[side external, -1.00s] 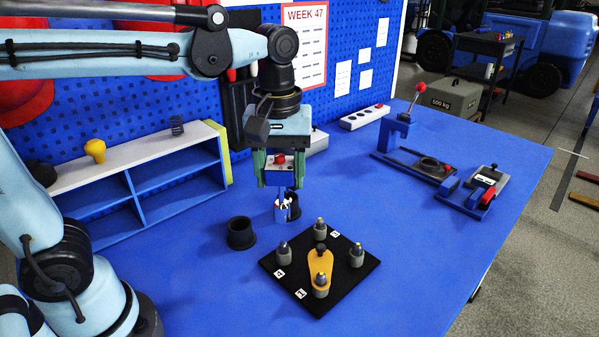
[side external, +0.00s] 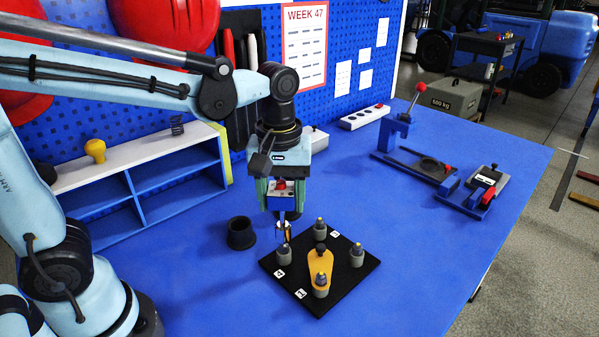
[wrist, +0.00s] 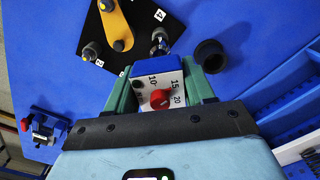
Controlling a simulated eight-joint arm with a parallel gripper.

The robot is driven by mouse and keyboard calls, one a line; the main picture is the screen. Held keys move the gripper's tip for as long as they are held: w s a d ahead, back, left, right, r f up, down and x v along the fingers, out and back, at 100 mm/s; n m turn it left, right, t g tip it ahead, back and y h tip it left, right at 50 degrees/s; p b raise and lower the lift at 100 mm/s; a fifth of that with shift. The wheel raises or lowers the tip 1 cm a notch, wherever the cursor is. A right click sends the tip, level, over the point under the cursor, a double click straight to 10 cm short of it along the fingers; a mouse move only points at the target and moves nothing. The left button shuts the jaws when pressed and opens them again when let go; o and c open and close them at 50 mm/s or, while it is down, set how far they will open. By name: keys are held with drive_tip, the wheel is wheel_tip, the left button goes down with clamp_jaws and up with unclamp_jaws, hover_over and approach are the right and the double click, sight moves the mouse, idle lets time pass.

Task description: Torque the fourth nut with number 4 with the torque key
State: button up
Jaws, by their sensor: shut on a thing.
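My gripper (side external: 281,200) is shut on the torque key (side external: 281,186), a white-faced tool with a red knob. The wrist view shows its dial (wrist: 160,95) with the marks 10, 15 and 20. The key points down, its metal tip (side external: 284,229) just above the left nut (side external: 284,251) of the black plate (side external: 346,284); I cannot tell whether they touch. Other grey nuts stand at the back (side external: 320,230), right (side external: 356,256) and front (side external: 321,287). White number tags lie by them; the left tag (side external: 280,273) is too small to read surely.
An orange plate (side external: 320,264) with a dark knob lies across the black plate. A black cup (side external: 241,233) stands to its left. A blue shelf (side external: 155,185) is behind at left. A blue lever press (side external: 398,135) stands at back right.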

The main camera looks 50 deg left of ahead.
sight(282, 224)
drive_tip(key=shift+f, duration=1.5)
idle(0.8)
idle(0.5)
drive_tip(key=m, duration=0.4)
drive_tip(key=shift+m, duration=1.7)
drive_tip(key=shift+m, duration=1.2)
drive_tip(key=shift+r, duration=0.15)
drive_tip(key=shift+r, duration=1.85)
